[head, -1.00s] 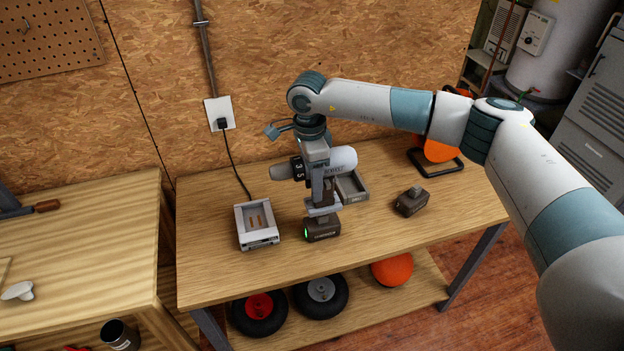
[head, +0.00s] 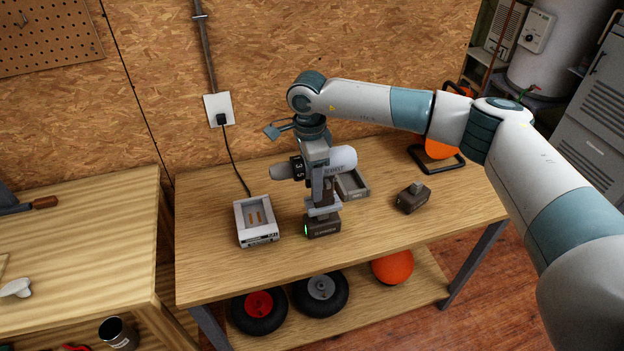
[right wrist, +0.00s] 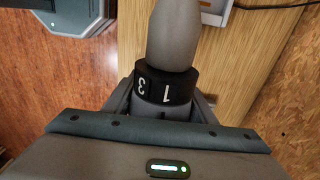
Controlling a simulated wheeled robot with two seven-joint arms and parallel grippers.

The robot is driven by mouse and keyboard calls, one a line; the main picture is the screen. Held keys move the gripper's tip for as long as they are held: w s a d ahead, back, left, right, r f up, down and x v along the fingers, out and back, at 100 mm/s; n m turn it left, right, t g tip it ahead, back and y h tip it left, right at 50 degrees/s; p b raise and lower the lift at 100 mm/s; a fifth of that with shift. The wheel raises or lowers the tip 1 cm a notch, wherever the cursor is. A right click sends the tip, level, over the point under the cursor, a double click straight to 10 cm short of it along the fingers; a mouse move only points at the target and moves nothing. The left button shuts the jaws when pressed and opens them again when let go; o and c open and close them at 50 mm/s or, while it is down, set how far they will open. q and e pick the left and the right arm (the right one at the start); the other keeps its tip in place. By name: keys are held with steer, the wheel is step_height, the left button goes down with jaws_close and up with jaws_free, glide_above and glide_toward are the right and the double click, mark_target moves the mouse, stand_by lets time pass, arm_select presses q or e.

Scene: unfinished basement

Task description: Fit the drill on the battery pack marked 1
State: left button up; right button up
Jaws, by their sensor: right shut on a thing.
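A drill (head: 342,160) with a pale grey body and a black numbered collar stands roughly upright over the table. My right gripper (head: 319,188) is shut on it from above. The drill's nose and collar (right wrist: 166,84) fill the middle of the right wrist view. A dark battery pack (head: 322,229) with a green light is directly under the drill's foot; I cannot tell whether they are locked together. A second dark battery pack (head: 412,198) lies on the table to the right. I cannot read a mark 1 on either pack. My left gripper is not in view.
A white charger (head: 242,223) with a cord to the wall socket stands left of the drill. A grey open tray (head: 362,190) is behind it. An orange object on a dark frame (head: 436,160) is at the back right. The table's front strip is clear.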

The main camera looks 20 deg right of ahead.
steer(key=shift+r+b, duration=0.1)
steer(key=shift+b, duration=1.1)
stand_by(2.3)
stand_by(0.4)
steer(key=shift+f+b, duration=0.3)
steer(key=shift+f, duration=0.05)
stand_by(0.5)
steer(key=shift+f+b, duration=1.55)
steer(key=shift+f, duration=0.15)
stand_by(1.5)
